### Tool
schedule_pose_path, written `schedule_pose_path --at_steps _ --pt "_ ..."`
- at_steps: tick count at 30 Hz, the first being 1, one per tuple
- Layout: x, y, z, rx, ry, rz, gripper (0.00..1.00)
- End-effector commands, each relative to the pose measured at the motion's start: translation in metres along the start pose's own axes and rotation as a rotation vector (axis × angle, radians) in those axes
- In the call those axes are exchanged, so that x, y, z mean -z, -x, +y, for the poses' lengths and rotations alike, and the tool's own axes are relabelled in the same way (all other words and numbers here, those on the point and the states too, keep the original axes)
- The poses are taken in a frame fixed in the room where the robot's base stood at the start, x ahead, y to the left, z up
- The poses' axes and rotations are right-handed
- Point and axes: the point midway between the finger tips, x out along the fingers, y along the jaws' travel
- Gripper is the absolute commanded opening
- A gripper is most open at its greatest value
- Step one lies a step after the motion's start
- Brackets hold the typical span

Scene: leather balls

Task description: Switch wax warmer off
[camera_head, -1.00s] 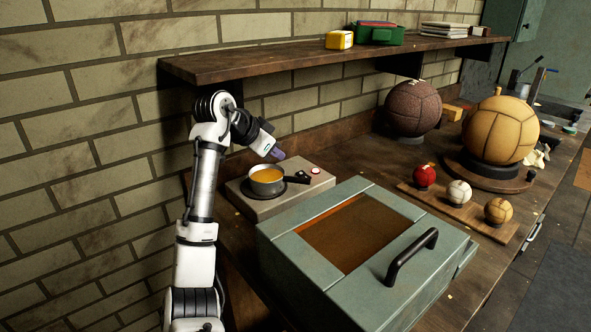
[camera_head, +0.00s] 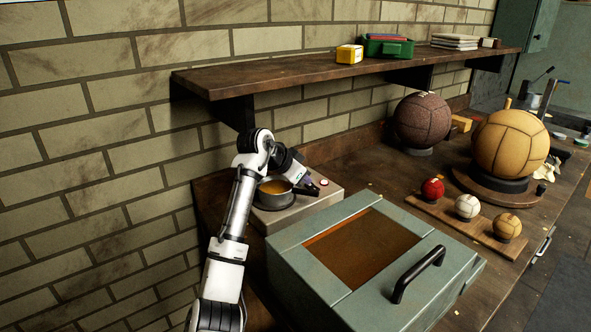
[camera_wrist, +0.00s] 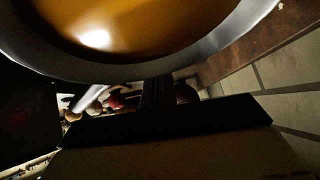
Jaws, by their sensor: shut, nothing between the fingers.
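The wax warmer (camera_head: 330,193) is a pale box on the bench, left of the middle in the head view. A dark pot (camera_head: 273,189) of amber wax sits on it, and the wax (camera_wrist: 125,25) fills the top of the wrist view. A small red and white button (camera_head: 323,182) is at the warmer's right end. My gripper (camera_head: 309,184) is shut and empty, low beside the pot's handle and just left of the button. I cannot tell whether it touches either. The dark knob beside the button is hidden behind my gripper.
A green-grey box (camera_head: 290,246) with an amber window and black handle (camera_head: 418,274) stands in front of the warmer. A wooden shelf (camera_head: 300,78) overhangs the back. Several leather balls stand at the right, including a large tan one (camera_head: 510,145).

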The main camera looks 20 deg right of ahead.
Motion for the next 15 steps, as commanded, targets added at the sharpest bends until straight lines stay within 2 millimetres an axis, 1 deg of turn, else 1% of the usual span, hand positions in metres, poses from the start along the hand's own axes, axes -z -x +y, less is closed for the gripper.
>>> schedule_pose_path --at_steps 1,5,15 --pt "0.0000 -0.0041 0.0002 -0.001 0.000 -0.001 0.00" --pt "-0.0004 -0.0094 0.0001 0.000 0.000 -0.001 0.00" --pt "0.0001 -0.0092 -0.0001 -0.005 0.005 0.000 0.00"
